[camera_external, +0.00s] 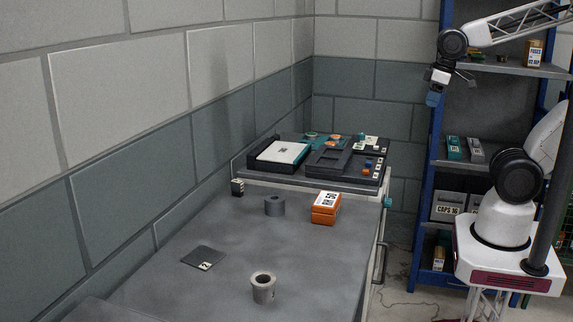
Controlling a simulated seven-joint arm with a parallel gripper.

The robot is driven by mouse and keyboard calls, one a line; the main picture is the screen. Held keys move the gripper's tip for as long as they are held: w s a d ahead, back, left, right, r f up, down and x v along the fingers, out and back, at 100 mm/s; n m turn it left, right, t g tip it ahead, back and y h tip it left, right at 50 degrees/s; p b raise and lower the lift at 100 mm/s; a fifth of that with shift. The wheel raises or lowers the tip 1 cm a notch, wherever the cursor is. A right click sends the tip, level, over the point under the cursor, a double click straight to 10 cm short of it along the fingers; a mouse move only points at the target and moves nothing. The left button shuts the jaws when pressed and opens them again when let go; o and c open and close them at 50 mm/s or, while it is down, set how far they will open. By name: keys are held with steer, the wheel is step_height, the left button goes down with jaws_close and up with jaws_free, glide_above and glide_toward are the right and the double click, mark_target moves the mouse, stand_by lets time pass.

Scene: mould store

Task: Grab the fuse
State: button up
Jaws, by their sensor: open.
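My gripper (436,95) hangs at the upper right, in front of the shelf unit and well above the table. It is open, with nothing seen between its small blue fingers. I cannot pick out a single fuse with certainty at this size. A brown and white carton (535,53) on the top shelf carries a label that seems to read "FUSES".
Blue shelving (433,130) stands at right. Block walls border the table's left and back.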

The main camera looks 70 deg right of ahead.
steer(key=w+d+n+h, duration=0.1)
steer(key=w+n+h, duration=0.55)
steer(key=w, duration=0.95)
steer(key=n+t+y, duration=0.4)
steer(key=n+t, duration=0.7)
steer(key=n, duration=1.7)
glide_above(237, 189)
steer(key=s, duration=0.2)
step_height(237, 189, down, 16)
steer(key=r, duration=0.1)
steer(key=shift+s+d+f, duration=0.1)
steer(key=shift+d+f, duration=0.15)
steer(key=shift+d, duration=0.05)
steer(key=shift+f, duration=0.15)
steer(key=shift+f+m, duration=0.25)
steer(key=shift+f, duration=1.35)
steer(key=shift+f, duration=0.1)
